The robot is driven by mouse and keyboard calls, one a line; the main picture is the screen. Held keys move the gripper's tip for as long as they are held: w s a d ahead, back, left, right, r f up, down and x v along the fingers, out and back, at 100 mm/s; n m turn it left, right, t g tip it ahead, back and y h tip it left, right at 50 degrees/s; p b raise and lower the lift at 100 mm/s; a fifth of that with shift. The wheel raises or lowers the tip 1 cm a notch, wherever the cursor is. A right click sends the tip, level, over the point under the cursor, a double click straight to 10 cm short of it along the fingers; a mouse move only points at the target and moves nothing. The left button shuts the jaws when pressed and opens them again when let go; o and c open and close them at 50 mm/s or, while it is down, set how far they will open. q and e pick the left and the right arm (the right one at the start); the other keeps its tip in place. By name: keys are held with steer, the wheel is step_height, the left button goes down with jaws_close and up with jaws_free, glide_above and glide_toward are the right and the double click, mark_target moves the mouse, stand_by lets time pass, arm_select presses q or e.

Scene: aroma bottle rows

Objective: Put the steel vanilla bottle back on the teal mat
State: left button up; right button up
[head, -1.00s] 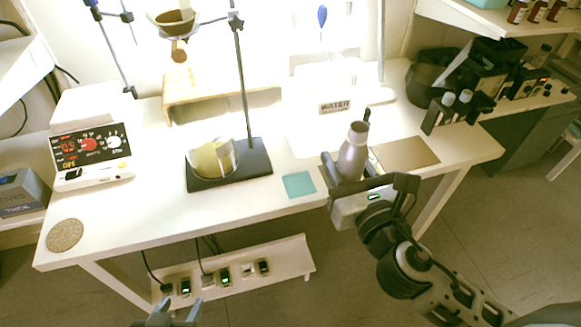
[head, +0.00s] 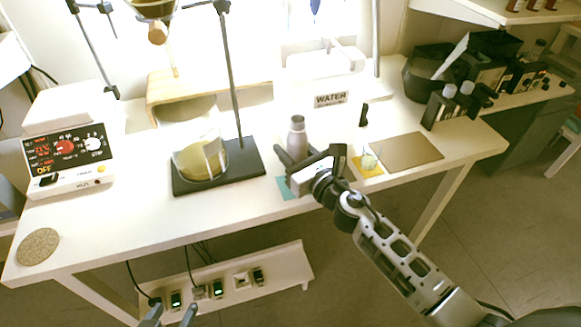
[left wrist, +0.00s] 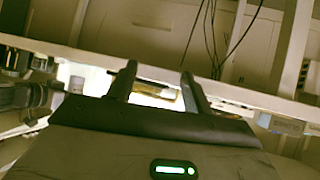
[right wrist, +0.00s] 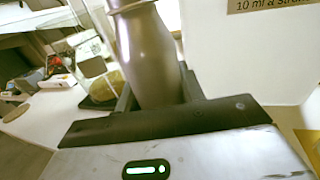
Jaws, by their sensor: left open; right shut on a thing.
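The steel vanilla bottle (head: 297,136) is a slim grey metal bottle, upright between the fingers of my right gripper (head: 298,160). The right wrist view shows the bottle (right wrist: 148,55) between the two fingers. The teal mat (head: 284,188) lies on the table's front part, mostly hidden behind my right gripper, with only its left part showing. The bottle appears over or just behind the mat; I cannot tell whether its base touches. My left gripper (head: 170,314) is open and empty, low in front of the table; its fingers (left wrist: 157,85) show in the left wrist view.
A stand with a dark base (head: 240,165) and a glass beaker (head: 202,160) is left of the bottle. A yellow mat (head: 368,172) bearing a small glass and a brown mat (head: 415,150) are to the right. A white water container (head: 325,75) stands behind.

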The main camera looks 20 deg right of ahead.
steer(key=shift+w+f, duration=0.25)
steer(key=f+b, duration=0.2)
steer(key=f, duration=0.1)
steer(key=shift+w+a+f+b, duration=0.1)
steer(key=shift+w+f+b, duration=0.15)
steer(key=shift+w+b, duration=0.15)
steer(key=shift+s+f, duration=0.1)
steer(key=shift+f, duration=0.15)
steer(key=o, duration=1.1)
arm_select(q)
steer(key=shift+d+f+n, duration=0.3)
steer(key=shift+f+n, duration=0.1)
steer(key=shift+f, duration=0.1)
